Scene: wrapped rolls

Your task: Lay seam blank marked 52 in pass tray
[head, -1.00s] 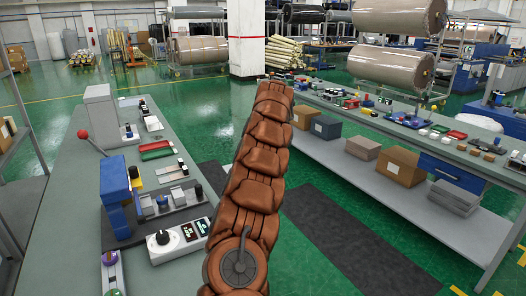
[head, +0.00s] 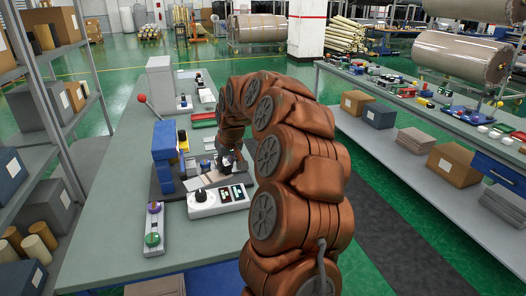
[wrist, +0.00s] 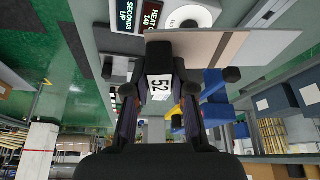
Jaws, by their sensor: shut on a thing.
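The seam blank marked 52 shows in the wrist view as a dark block with a white label (wrist: 159,87) reading 52, next to pale flat sheets. My gripper (wrist: 160,92) is shut on it. In the head view my gripper (head: 228,166) is low over the left bench, just behind the white control box and right of the blue press. The blank is mostly hidden there by my gripper and arm. A green tray (head: 203,124) lies farther back on the bench, partly hidden by my arm; I cannot read any tray label.
The blue press (head: 165,155) and white control box (head: 218,201) stand close to my gripper. A grey box with a red-knobbed lever (head: 160,80) is behind. The near left bench top (head: 110,225) is mostly clear. Shelves (head: 45,110) stand at left.

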